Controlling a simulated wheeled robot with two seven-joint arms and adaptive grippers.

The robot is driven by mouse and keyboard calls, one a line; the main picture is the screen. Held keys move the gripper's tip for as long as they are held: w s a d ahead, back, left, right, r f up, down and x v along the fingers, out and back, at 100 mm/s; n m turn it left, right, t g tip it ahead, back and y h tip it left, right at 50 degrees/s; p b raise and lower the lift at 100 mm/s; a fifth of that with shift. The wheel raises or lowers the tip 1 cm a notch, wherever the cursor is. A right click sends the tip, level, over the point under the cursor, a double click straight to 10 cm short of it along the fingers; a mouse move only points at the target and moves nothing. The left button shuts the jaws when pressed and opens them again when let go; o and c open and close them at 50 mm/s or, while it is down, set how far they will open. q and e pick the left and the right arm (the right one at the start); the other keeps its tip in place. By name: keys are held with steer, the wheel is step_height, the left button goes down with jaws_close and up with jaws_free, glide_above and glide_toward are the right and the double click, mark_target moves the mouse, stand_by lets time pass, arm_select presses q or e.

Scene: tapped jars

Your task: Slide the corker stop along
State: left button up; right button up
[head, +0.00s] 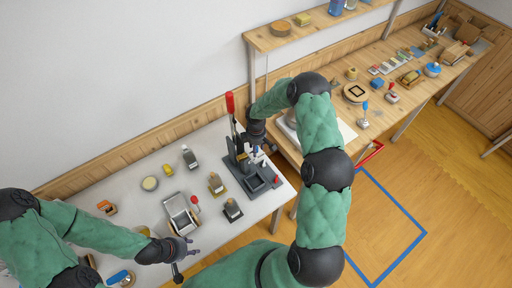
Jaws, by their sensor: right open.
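The corker (238,150) is a dark bench tool with an upright post and a red-tipped lever, at the right end of the pale table. Its dark base (257,181) carries a small red part at its right end; I cannot tell whether this is the stop. My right gripper (259,154) is open beside the corker's upright, above the base. The arm comes down over it, and I cannot tell whether its fingers touch anything. My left gripper (190,250) is low over the front edge of the table, away from the corker; its fingers are too small to read.
A wooden bench (400,95) with several tools runs along the wall. A shelf (275,38) hangs above.

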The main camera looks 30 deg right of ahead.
jaws_close()
steer(key=d+b, duration=0.1)
steer(key=d, duration=0.1)
steer(key=shift+d, duration=0.3)
steer(key=shift+c, duration=1.8)
jaws_free()
steer(key=o, duration=0.4)
steer(key=shift+c, duration=0.2)
steer(key=shift+d, duration=0.15)
steer(key=shift+r, duration=0.1)
